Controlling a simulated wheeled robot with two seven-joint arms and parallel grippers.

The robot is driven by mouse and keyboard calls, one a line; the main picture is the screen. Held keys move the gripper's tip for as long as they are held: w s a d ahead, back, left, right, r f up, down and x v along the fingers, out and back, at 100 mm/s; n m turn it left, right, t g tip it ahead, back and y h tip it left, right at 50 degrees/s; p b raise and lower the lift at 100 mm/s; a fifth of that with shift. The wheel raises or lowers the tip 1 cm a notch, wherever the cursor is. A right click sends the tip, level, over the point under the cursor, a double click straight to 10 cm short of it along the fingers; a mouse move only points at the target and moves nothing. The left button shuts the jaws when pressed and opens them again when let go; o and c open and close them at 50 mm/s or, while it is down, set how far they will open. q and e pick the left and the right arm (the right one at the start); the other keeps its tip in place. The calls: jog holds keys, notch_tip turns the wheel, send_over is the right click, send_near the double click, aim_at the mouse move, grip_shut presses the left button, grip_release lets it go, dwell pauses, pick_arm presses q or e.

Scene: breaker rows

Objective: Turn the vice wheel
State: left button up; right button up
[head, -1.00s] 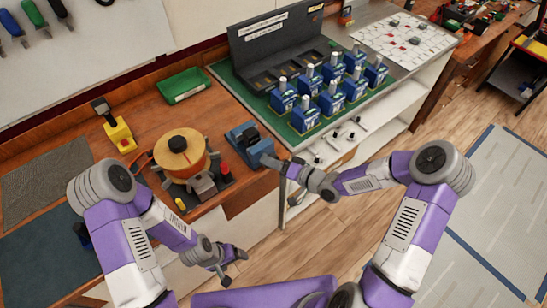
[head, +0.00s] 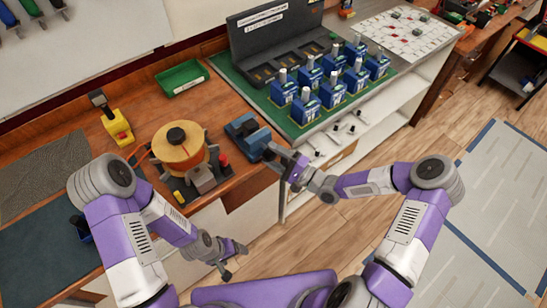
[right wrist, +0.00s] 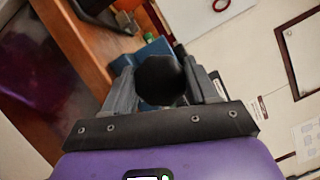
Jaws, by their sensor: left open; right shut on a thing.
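The blue bench vice (head: 245,132) stands at the right front corner of the wooden bench. My right gripper (head: 274,153) is at the vice's front end, shut on the vice wheel. In the right wrist view the dark round end of the wheel (right wrist: 160,80) sits between the two grey fingers, with the blue vice body (right wrist: 152,52) behind it. In the head view the gripper mostly hides the wheel. My left gripper (head: 231,260) is open and empty, low in front of the bench and away from the vice.
A copper-coloured coil on a stand (head: 180,147) is left of the vice. A green mat (head: 232,78) with several blue breakers (head: 305,105) lies behind and right. Open floor lies to the right.

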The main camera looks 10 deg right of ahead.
jog(key=m+b, duration=0.1)
jog(key=m, duration=0.1)
jog(key=m+t+b, duration=0.1)
jog(key=m, duration=0.1)
jog(key=shift+f+t, duration=0.2)
jog(key=shift+t, duration=0.1)
jog(key=shift+r+m+t+h+b, duration=0.15)
jog(key=shift+m+t+b, duration=0.4)
jog(key=shift+m, duration=0.75)
jog(key=shift+m+t+h+b, duration=0.15)
jog(key=shift+m+t+b, duration=0.35)
jog(key=shift+m, duration=1.1)
jog(key=o, duration=1)
jog(key=shift+a, duration=0.1)
jog(key=v, duration=0.7)
jog(key=shift+s, duration=0.25)
